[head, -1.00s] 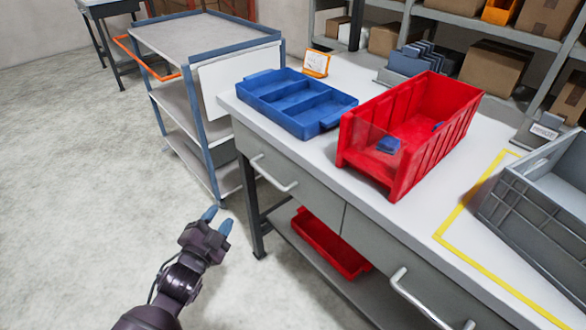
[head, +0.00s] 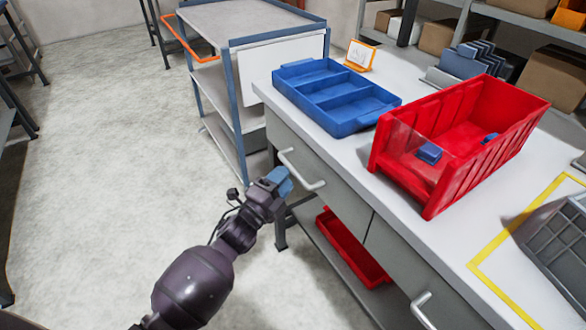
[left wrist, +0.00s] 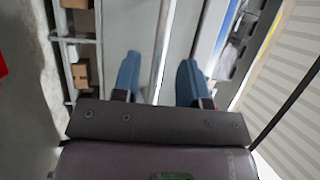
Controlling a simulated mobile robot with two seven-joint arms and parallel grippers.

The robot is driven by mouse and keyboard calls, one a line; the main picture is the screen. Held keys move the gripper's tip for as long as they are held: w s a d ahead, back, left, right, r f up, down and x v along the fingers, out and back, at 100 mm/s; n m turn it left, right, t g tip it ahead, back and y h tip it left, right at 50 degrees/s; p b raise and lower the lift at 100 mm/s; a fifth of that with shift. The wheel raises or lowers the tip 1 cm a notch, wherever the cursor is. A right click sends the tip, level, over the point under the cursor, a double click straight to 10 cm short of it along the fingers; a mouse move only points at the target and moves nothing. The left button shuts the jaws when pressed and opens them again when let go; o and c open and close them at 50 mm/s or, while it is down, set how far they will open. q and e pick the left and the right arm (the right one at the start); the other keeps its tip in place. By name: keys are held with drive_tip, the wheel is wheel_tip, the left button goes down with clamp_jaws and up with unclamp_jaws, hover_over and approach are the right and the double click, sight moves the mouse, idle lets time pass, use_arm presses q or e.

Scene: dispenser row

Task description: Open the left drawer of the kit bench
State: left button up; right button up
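The left drawer (head: 338,200) of the grey kit bench (head: 440,235) is flush with the bench front. Its pale bar handle (head: 302,172) stands out from the drawer face. My left gripper (head: 280,180) is at the near side of this handle, its blue fingertips close to the bar. In the left wrist view my left gripper (left wrist: 159,80) is open, and the pale handle bar (left wrist: 163,45) runs lengthwise in the gap between the fingers. I cannot tell how deep the bar sits between them. My right gripper is not in view.
On the bench stand a blue divided tray (head: 345,128), a red bin (head: 455,180) and a grey crate (head: 560,240). A red tray (head: 345,245) lies on the lower shelf. A blue-framed cart (head: 235,55) stands beyond the bench. Floor at left is clear.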

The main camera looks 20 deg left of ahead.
sight(292, 167)
use_arm(q)
drive_tip(key=shift+x, duration=2.15)
clamp_jaws()
